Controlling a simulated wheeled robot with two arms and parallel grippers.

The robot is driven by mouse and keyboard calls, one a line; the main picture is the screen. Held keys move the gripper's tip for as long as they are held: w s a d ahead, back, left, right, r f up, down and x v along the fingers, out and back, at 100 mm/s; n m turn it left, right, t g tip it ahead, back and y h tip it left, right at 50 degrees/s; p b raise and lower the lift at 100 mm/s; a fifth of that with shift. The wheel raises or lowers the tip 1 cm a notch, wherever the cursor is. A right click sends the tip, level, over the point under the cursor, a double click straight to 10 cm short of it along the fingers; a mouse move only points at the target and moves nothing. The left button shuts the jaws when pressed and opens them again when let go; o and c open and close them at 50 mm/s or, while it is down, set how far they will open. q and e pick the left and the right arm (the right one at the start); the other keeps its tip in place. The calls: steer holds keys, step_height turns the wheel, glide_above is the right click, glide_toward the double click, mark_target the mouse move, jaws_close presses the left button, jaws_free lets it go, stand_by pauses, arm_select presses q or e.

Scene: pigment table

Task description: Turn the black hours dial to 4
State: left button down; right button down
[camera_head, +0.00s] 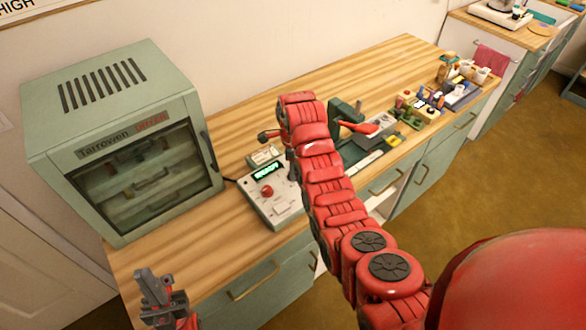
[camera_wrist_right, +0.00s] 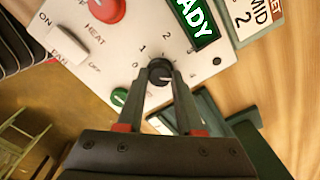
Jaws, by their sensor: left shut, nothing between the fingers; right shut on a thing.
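The control box (camera_head: 283,210) stands on the wooden bench right of the oven, with a lit green display (camera_head: 265,170) reading READY in the wrist view. Its black hours dial (camera_wrist_right: 160,67) shows in the right wrist view, with 0, 1 and 2 printed around it; my arm hides it in the head view. My right gripper (camera_wrist_right: 161,82) is shut on the dial, one finger on each side. I cannot read clearly which number the dial points to. My left gripper (camera_head: 153,285) is shut and empty, low at the bench's front left.
A red HEAT knob (camera_wrist_right: 105,12) and a green button (camera_wrist_right: 119,97) sit near the dial. The green oven (camera_head: 115,140) stands at left, door shut. A tag reading MID 2 (camera_wrist_right: 244,18) is beside the box. Several small items crowd the bench's right end.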

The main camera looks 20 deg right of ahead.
steer(key=shift+m, duration=0.5)
steer(key=c, duration=0.6)
jaws_free()
steer(key=shift+o, duration=0.2)
step_height(320, 180, up, 17)
steer(key=p, duration=1.6)
steer(key=shift+r, duration=0.2)
